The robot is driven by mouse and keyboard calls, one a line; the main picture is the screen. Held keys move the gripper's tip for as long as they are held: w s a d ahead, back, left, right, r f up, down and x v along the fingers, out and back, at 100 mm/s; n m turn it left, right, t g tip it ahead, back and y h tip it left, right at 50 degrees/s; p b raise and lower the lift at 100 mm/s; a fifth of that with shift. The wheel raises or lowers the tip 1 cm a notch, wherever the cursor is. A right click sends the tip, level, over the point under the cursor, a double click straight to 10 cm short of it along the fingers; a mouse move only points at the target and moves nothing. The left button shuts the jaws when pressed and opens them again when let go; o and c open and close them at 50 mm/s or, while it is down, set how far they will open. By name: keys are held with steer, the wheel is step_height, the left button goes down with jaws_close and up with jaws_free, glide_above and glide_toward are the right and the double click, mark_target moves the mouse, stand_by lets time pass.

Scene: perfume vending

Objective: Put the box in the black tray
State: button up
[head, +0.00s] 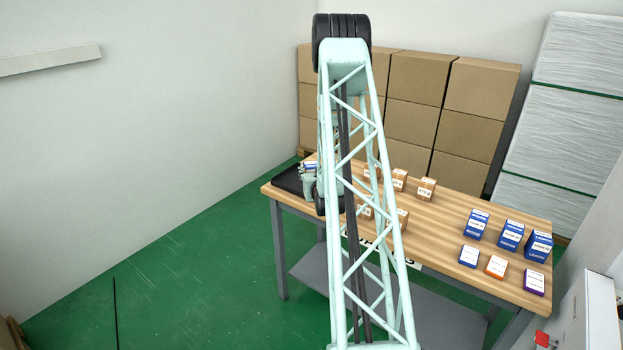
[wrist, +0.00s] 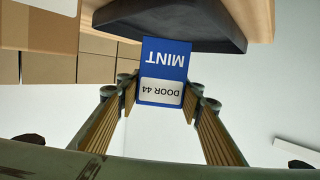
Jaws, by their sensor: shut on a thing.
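My gripper (wrist: 161,92) is shut on a blue box (wrist: 165,60) with a white label reading "DOOR 44" and the word "MINT", both upside down in the wrist view. The box sits between the two ribbed fingers. The black tray (wrist: 222,38) shows behind the box at the top of the wrist view. In the head view, the black tray (head: 287,182) lies at the table's left end, and my gripper (head: 309,177) is over its right part. A bit of the box (head: 310,165) shows there. My arm hides part of the tray, and I cannot tell the box's height above it.
Several small brown boxes (head: 426,189) stand mid-table, some behind my arm. Blue boxes (head: 510,236) and flat boxes, one orange (head: 496,267), stand at the right of the wooden table (head: 450,215). Large cartons (head: 416,78) are stacked behind. The floor at left is mostly clear.

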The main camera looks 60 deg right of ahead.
steer(key=shift+f+b, duration=0.35)
steer(key=shift+f, duration=1.5)
steer(key=shift+f, duration=0.2)
steer(key=o, duration=0.9)
steer(key=shift+r, duration=0.15)
steer(key=shift+s+a+r, duration=0.1)
steer(key=shift+p+v, duration=0.3)
steer(key=shift+v, duration=1.55)
